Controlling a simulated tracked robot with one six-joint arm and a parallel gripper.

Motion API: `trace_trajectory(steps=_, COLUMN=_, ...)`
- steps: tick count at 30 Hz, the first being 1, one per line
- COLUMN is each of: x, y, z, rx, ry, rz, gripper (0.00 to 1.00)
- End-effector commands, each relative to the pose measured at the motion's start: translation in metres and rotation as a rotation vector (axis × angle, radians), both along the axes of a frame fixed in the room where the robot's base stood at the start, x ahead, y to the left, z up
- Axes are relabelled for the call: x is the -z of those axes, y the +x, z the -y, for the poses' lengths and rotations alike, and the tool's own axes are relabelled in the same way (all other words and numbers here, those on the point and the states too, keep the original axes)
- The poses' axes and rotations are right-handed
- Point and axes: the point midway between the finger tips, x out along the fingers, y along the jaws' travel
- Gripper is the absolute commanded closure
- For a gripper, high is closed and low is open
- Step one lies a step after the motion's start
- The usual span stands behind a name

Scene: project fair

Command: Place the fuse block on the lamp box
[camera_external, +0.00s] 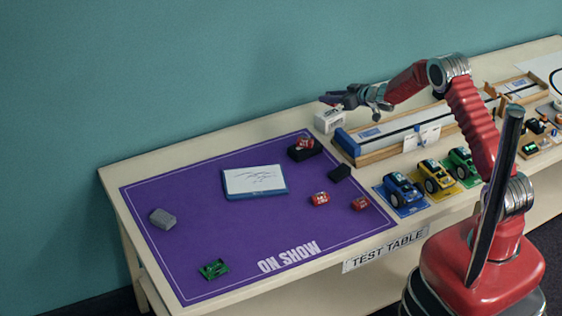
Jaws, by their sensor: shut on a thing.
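My gripper (338,98) is at the back of the table, directly over a small white box (328,122) with faint dark print, which I take to be the lamp box. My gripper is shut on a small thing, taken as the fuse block. The fingers hide most of it, and its outline is too small to make out. The gripper is very close above the white box; I cannot tell whether the held block touches it. The box stands upright on the bare tabletop, just behind the purple mat and left of the long track.
The purple mat (210,252) holds a whiteboard (254,181), a grey block (162,218), a green car (213,269), small red cars (320,198) and black pieces (340,172). A blue-ended wooden track (385,140) lies right of the box. Toy cars (436,175) stand in front.

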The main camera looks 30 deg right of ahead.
Motion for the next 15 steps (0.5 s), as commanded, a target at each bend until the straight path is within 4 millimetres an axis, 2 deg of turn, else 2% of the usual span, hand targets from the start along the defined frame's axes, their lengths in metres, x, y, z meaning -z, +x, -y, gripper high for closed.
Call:
trace_trajectory(steps=5, x=0.009, y=0.0, z=0.0, rx=0.0, ry=0.0, rz=-0.001, gripper=0.99)
trace_trajectory(steps=12, x=0.036, y=0.0, z=0.0, rx=0.001, ry=0.0, rz=-0.001, gripper=0.99)
trace_trajectory(steps=15, x=0.037, y=0.0, z=0.0, rx=0.001, ry=0.0, rz=0.0, gripper=0.99)
